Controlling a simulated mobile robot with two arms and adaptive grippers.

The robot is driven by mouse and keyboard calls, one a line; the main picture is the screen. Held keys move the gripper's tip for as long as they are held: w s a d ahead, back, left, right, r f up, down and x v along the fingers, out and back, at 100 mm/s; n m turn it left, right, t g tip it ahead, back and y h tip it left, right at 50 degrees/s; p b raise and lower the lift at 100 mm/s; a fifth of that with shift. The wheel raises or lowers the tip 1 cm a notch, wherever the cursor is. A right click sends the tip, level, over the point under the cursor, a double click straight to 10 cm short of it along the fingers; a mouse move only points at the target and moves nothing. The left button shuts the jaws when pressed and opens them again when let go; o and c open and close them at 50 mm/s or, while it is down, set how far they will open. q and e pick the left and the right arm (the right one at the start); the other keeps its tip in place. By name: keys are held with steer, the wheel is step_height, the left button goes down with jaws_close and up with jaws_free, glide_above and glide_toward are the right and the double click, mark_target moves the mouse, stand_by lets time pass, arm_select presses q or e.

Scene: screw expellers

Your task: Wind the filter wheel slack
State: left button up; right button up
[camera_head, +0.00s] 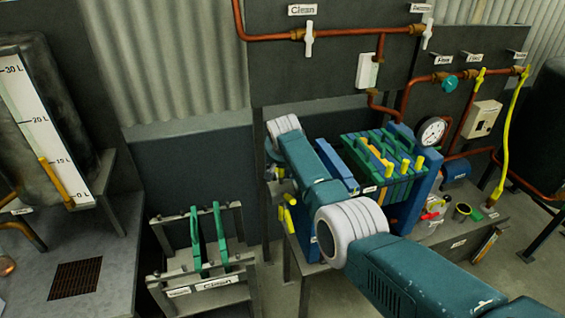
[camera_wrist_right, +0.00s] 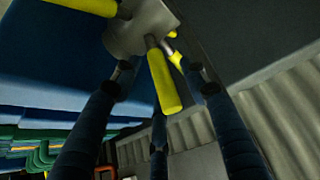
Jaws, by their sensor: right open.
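The filter wheel is a grey hub with yellow bar handles (camera_wrist_right: 165,85). In the right wrist view its hub (camera_wrist_right: 140,28) is at the top, beside a blue face of the filter press. In the head view its yellow handles (camera_head: 288,218) show at the press's left end, partly behind my right arm. My right gripper (camera_wrist_right: 160,88) is open. Its dark fingers spread around one yellow handle, and I cannot tell whether any finger touches it. In the head view the right gripper (camera_head: 274,172) is mostly hidden by its wrist. My left gripper is not in view.
The filter press holds green plates (camera_head: 378,160) with yellow handles, and a gauge (camera_head: 432,132) stands at its right end. A rack (camera_head: 205,265) with green plates is left of it. A tank with a level scale (camera_head: 45,120) is far left. Copper pipes with valves run above.

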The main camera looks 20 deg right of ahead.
steer(key=v, duration=1.1)
steer(key=shift+a+r, duration=0.15)
steer(key=shift+r, duration=0.05)
steer(key=shift+s, duration=0.15)
